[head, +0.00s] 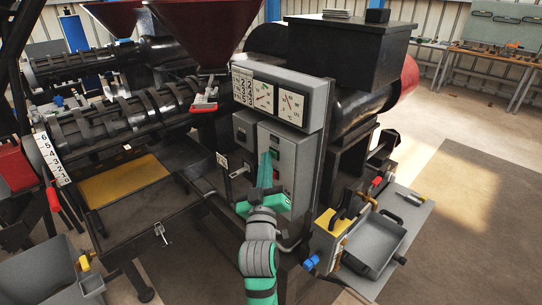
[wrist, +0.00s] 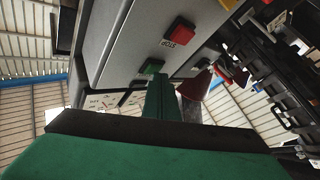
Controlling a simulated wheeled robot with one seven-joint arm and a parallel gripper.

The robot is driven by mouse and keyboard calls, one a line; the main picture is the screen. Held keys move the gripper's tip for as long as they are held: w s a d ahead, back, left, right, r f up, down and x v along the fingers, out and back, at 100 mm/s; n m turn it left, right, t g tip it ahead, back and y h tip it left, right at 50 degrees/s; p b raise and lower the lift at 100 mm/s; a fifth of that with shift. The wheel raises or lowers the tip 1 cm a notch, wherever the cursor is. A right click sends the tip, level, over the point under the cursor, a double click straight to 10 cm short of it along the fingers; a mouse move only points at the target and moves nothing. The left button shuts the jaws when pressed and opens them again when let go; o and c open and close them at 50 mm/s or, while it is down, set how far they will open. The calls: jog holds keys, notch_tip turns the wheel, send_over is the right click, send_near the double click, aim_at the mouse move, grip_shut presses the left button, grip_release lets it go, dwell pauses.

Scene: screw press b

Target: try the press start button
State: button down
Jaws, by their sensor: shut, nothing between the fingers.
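The press start button is taken to be the green button (wrist: 151,66) on the grey control box (head: 292,160); its own label cannot be read. A red button labelled STOP (wrist: 181,28) sits on the same face. My gripper (head: 267,160) is shut and empty in front of the box. In the wrist view its fingertips (wrist: 160,80) lie right beside the green button in the picture. I cannot tell whether they touch it. In the head view the fingers cover part of the panel around the buttons.
A gauge panel (head: 279,97) juts out above the control box. A red-handled lever (head: 205,102) is up to its left. A grey tray (head: 375,245) stands on a side table at the right. The floor beyond it at the right is clear.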

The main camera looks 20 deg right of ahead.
jog(key=shift+s+a, duration=0.3)
jog(key=shift+a, duration=0.55)
jog(key=shift+a, duration=0.1)
jog(key=shift+s+a, duration=0.3)
jog(key=shift+a, duration=0.45)
jog(key=shift+s+a, duration=0.25)
jog(key=shift+a, duration=0.5)
jog(key=shift+s+a, duration=0.3)
jog(key=shift+a, duration=0.45)
jog(key=s+a+f+n+y, duration=0.1)
jog(key=s+a+f+y, duration=0.1)
jog(key=s+a+f, duration=0.45)
jog(key=s+a+f+y, duration=0.2)
jog(key=s+f, duration=0.2)
jog(key=f, duration=0.6)
jog(key=s+a+f+n+y, duration=0.1)
jog(key=s+a+f+y, duration=0.3)
jog(key=f, duration=0.4)
jog(key=s+a+f+m+g+y, duration=0.1)
jog(key=s+a+f, duration=0.1)
jog(key=s, duration=1.2)
jog(key=s+a+f+m+g, duration=0.1)
jog(key=s+a+f+g, duration=0.1)
jog(key=s, duration=1.3)
notch_tip(320, 180, down, 2)
jog(key=shift+a+f+g+y, duration=0.1)
jog(key=shift+a+g+y, duration=0.25)
jog(key=shift+a, duration=0.4)
